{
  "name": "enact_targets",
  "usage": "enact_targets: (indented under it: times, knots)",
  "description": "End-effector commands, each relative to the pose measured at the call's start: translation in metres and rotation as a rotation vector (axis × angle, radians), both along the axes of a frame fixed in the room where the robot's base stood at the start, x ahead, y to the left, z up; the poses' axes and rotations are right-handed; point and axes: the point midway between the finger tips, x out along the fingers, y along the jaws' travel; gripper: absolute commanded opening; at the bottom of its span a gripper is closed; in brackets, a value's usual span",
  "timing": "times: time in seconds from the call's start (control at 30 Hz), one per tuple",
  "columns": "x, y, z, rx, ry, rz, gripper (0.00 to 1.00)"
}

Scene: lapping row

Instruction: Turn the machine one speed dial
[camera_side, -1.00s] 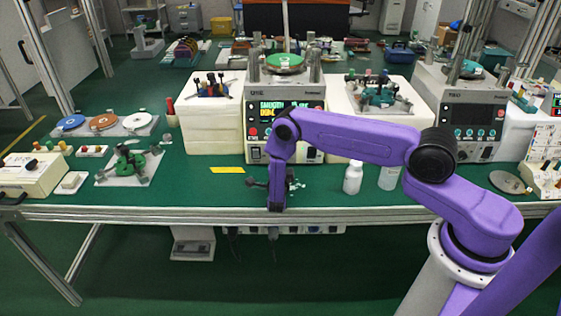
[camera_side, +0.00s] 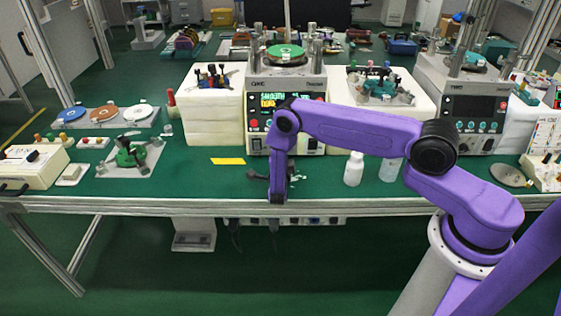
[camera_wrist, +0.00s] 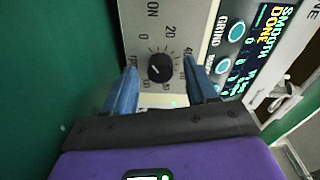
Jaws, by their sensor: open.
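Machine one (camera_side: 286,85) is the lapping machine at the centre of the bench, with a green disc on top and a lit display reading SMOOTH and DONE. In the wrist view its speed dial (camera_wrist: 160,67) is a black round knob on a grey panel with a printed number scale. My gripper (camera_wrist: 160,74) is open, its two blue fingers on either side of the dial. There is a visible gap on both sides, and I cannot tell how deep the fingertips reach. In the side view my purple wrist hides the dial and the fingers.
A yellow strip (camera_side: 228,161) lies on the green bench to the left. A second machine (camera_side: 465,105) stands at the right. Round buttons (camera_wrist: 236,32) and the display (camera_wrist: 262,45) are close beside the dial.

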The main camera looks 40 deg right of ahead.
Motion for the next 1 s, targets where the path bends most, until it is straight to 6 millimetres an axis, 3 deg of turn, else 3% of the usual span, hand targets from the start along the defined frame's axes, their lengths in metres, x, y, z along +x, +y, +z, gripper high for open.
enact_targets:
  times: [0.17,0.7,1.0]
  knots:
    - [-0.012,0.017,0.000,-0.001,0.003,0.006,0.57]
    - [-0.086,0.101,0.005,-0.002,0.002,0.008,0.57]
    - [-0.111,0.127,0.006,-0.001,0.002,0.004,0.57]
